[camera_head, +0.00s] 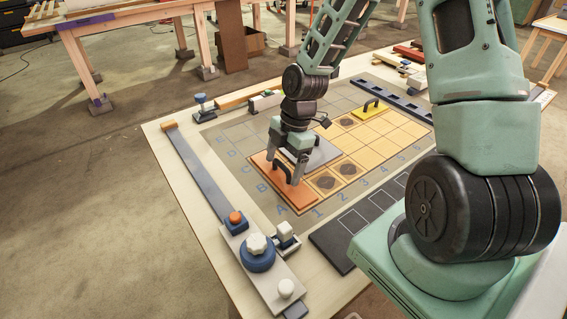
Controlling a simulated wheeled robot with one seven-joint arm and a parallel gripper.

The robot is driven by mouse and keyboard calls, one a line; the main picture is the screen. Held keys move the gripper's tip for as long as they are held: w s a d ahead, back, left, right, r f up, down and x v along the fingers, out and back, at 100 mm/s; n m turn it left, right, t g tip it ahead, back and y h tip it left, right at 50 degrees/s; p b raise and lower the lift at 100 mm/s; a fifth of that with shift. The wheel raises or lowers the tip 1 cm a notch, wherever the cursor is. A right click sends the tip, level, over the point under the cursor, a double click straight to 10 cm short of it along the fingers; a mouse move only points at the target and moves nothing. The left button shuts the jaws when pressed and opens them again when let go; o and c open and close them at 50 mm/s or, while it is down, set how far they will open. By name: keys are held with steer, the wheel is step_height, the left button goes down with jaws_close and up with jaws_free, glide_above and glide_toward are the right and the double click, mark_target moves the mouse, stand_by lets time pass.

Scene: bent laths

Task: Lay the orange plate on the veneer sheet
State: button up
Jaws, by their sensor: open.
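The orange plate (266,163) lies flat at the near left of the lettered grid, with a black bar handle (291,177) on top. My gripper (285,170) points down over the plate, its fingers apart on either side of the handle. I cannot tell whether the fingers touch it. The tan, wood-coloured area of squares, which looks like the veneer sheet (375,143), extends to the right and back from the plate.
A grey plate (322,152) lies just behind my gripper. A yellow plate (370,109) with a black handle lies farther back. A long grey bar and clamp-like fittings with a blue knob (257,256) line the table's left side. A dark slotted strip (390,97) borders the back.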

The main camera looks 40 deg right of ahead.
mark_target(292, 172)
steer(key=p+v, duration=0.1)
steer(key=v, duration=1)
steer(key=s+a+r+m+h, duration=0.1)
steer(key=s+a+r+m, duration=0.2)
steer(key=s+a, duration=0.7)
steer(key=s+a+r+m+h, duration=0.1)
steer(key=s+a+r+m, duration=0.2)
steer(key=s+a+m, duration=0.4)
steer(key=s+a, duration=0.2)
steer(key=a, duration=0.2)
steer(key=shift+s+h, duration=0.3)
steer(key=shift+s, duration=0.1)
